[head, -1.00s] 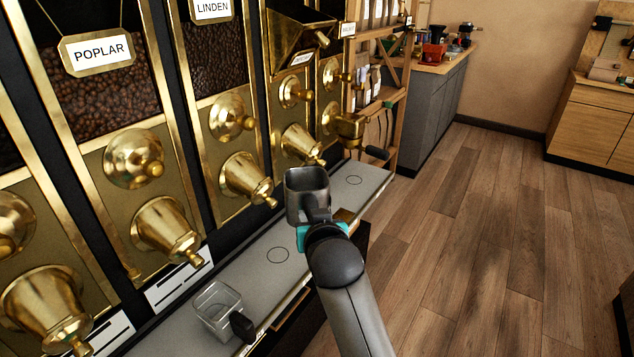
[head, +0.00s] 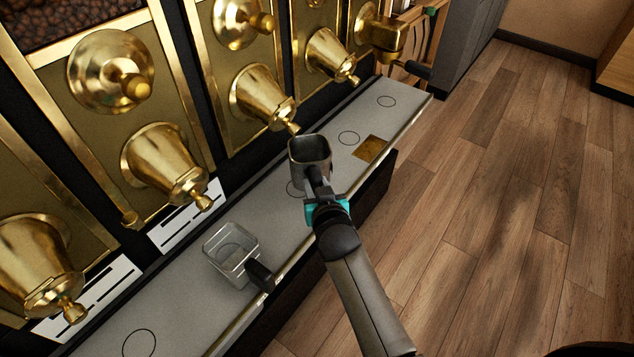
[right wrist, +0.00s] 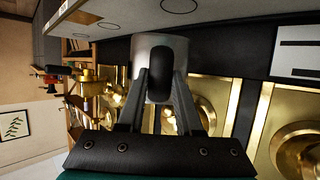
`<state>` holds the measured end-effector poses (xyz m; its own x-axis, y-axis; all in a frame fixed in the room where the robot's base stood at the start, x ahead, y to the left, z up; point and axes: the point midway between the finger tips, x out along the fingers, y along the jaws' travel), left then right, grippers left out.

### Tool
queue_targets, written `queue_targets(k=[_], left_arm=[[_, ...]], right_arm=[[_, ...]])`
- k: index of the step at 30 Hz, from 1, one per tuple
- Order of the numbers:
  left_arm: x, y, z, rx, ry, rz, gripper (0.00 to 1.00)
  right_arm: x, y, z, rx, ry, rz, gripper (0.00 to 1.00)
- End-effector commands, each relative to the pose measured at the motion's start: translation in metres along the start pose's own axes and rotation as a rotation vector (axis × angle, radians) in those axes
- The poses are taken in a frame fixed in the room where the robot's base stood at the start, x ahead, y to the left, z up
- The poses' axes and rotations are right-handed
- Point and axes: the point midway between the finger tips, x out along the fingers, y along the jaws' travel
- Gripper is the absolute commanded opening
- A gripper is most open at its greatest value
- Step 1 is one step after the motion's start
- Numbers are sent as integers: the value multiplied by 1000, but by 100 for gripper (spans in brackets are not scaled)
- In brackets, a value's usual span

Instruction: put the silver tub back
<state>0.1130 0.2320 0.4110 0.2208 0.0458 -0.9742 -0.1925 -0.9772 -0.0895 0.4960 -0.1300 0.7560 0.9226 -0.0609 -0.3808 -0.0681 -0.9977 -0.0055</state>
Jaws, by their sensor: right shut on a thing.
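The silver tub (head: 310,153), a small open square metal cup with a dark handle, is held upright in my right gripper (head: 315,196). The gripper is shut on the handle, and the tub looks empty. In the head view it overlaps a ring mark (head: 294,188) on the grey counter (head: 330,163); it seems to be above the surface, but the gap is hard to judge. In the right wrist view the tub (right wrist: 176,46) shows beyond the fingers (right wrist: 158,90), its dark handle between them. My left gripper is not in view.
A clear tub (head: 226,247) with a dark handle stands on the counter to the left. More ring marks (head: 348,138) and a brass plate (head: 371,148) lie to the right. Brass spouts (head: 262,97) of the bins overhang the back. Wooden floor (head: 480,220) is open at right.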

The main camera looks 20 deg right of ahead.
Motion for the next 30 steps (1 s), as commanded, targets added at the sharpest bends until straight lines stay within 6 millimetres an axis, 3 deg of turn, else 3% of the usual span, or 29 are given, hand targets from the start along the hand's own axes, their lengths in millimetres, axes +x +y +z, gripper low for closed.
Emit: queue_targets(k=[7,14,24,30], left_arm=[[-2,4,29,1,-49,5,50],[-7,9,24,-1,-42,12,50],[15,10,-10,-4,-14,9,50],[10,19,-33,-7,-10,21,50]], right_arm=[[0,0,-1,0,2,0,0],[-1,0,-1,-2,2,0,0],[12,0,32,-3,2,0,0],[17,0,42,-3,3,1,0]])
